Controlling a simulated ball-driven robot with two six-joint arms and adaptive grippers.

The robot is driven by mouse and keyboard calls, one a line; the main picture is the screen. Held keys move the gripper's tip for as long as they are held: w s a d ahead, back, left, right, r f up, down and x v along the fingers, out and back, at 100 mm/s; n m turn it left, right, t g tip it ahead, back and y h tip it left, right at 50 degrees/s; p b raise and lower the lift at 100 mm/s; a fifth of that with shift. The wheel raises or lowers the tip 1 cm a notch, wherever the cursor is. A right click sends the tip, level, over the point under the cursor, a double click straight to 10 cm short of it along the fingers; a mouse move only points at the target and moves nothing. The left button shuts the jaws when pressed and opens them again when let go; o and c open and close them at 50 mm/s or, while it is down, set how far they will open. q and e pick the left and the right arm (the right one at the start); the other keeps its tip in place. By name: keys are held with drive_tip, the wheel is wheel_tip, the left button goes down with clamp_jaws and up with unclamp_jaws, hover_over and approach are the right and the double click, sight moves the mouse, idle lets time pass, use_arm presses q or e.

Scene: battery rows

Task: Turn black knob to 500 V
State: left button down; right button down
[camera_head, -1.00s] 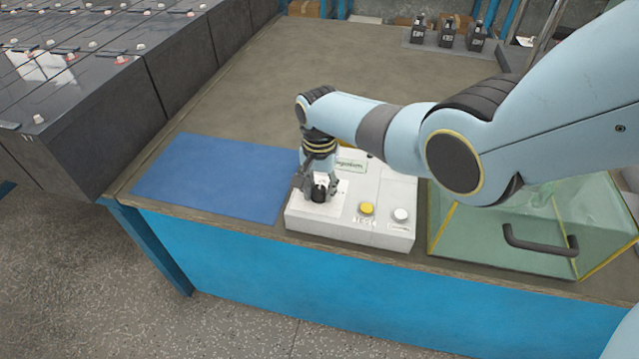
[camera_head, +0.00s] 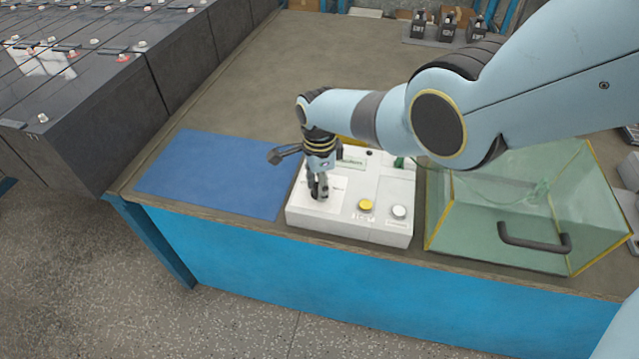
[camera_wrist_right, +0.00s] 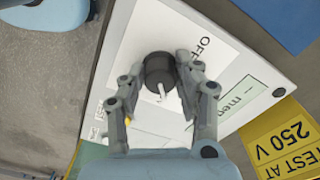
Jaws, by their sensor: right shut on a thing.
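The black knob (camera_wrist_right: 159,70) sits on the white label of the white tester box (camera_head: 345,223). In the right wrist view its white pointer line points toward the bottom of the picture, and "OFF" is printed to its upper right. My right gripper (camera_wrist_right: 158,74) points down over the box with its two fingers on opposite sides of the knob, shut on it. In the head view the gripper (camera_head: 318,192) hides most of the knob. A 500 V mark cannot be read in these views. My left gripper is not in view.
Yellow (camera_head: 366,206) and white (camera_head: 399,212) buttons are right of the knob. A yellow card reading "TEST AT 250 V" (camera_wrist_right: 285,140) lies behind the box. A clear green case (camera_head: 510,205) stands close on the right. A blue mat (camera_head: 215,175) lies left.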

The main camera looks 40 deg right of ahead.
drive_tip(key=shift+m, duration=1.1)
drive_tip(key=c, duration=0.9)
unclamp_jaws()
drive_tip(key=shift+c, duration=0.2)
drive_tip(key=shift+r, duration=0.1)
wheel_tip(320, 180, up, 12)
